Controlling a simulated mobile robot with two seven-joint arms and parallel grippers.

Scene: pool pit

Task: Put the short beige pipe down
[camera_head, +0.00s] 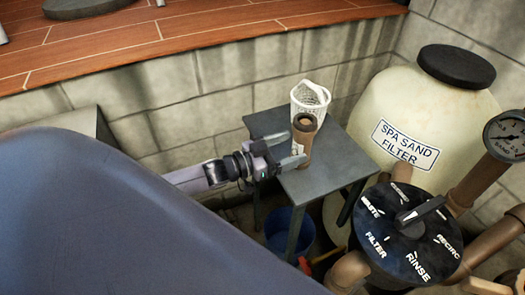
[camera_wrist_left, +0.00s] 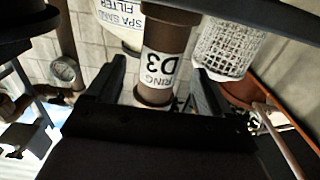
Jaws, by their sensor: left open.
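The short beige pipe (camera_head: 305,129), brownish with a flared dark rim, stands upright on the small grey table (camera_head: 331,178). In the left wrist view the pipe (camera_wrist_left: 165,45) shows a white label that reads "D3", upside down. My left gripper (camera_head: 285,152) comes in from the left at the pipe's side. Its jaws are open, and in the left wrist view the two fingers (camera_wrist_left: 160,88) lie on either side of the pipe with gaps. Whether a finger touches the pipe is hidden. My right gripper is not in view.
A white mesh basket (camera_head: 312,94) stands right behind the pipe on the table. A blue bucket (camera_head: 282,232) is below the table. The spa sand filter tank (camera_head: 390,110) and a valve with a handle (camera_head: 408,225) are close on the right. The table's front right is clear.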

